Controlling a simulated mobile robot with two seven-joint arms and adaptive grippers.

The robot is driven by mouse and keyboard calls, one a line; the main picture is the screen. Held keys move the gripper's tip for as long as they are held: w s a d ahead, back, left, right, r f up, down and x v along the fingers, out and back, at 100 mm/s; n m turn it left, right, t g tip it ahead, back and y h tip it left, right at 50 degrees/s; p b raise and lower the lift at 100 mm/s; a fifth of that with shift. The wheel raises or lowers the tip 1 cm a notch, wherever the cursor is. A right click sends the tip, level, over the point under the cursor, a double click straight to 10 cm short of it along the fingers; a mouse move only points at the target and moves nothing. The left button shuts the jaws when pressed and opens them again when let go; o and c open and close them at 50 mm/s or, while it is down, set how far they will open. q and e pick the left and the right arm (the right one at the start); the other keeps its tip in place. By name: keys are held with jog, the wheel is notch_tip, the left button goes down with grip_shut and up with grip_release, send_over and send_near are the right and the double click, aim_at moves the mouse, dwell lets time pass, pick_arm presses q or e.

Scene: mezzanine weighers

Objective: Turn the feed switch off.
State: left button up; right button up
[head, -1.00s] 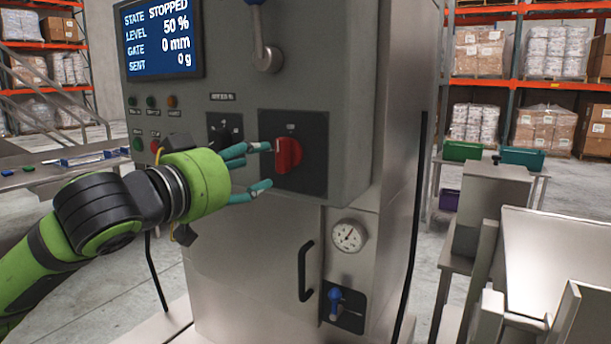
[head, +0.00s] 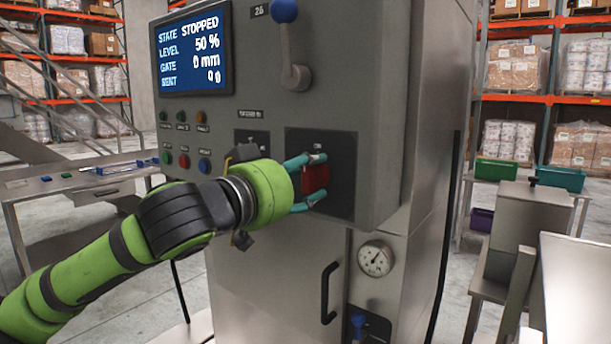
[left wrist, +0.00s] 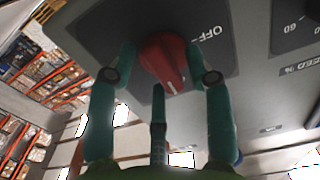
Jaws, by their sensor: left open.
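The feed switch, a red rotary knob (head: 316,180), sits on a dark square plate (head: 343,165) on the grey machine's front. My left gripper (head: 319,177) is open, with its teal fingers on either side of the knob. In the left wrist view the knob (left wrist: 163,60) stands between the spread fingers (left wrist: 162,68); I cannot tell whether they touch it. Its white mark points down in that view, away from the "OFF" label (left wrist: 208,34) at its upper right. The display (head: 194,50) reads STOPPED, 50 %. My right gripper is not in view.
A blue-knobbed lever (head: 293,45) is above the switch. Small buttons (head: 184,160) and a second dark plate (head: 252,139) are to its left. A door handle (head: 327,293) and a gauge (head: 375,258) are below. Steel tables stand on both sides.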

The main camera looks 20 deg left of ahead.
pick_arm(q)
grip_shut()
jog(key=shift+n, duration=0.3)
jog(key=n, duration=0.2)
jog(key=shift+n+b, duration=0.3)
jog(key=shift+n, duration=0.1)
jog(key=n, duration=0.4)
jog(key=shift+r, duration=0.15)
jog(key=n+p, duration=0.1)
jog(key=n, duration=0.1)
jog(key=n+p, duration=0.1)
jog(key=n, duration=0.2)
jog(key=shift+a+r, duration=0.1)
jog(key=shift+r, duration=0.1)
jog(key=n+p, duration=0.2)
jog(key=shift+w+n, duration=0.1)
jog(key=shift+n, duration=0.2)
jog(key=shift+a+f+n+p, duration=0.1)
jog(key=shift+a+n+p, duration=0.05)
jog(key=shift+n+p, duration=1.25)
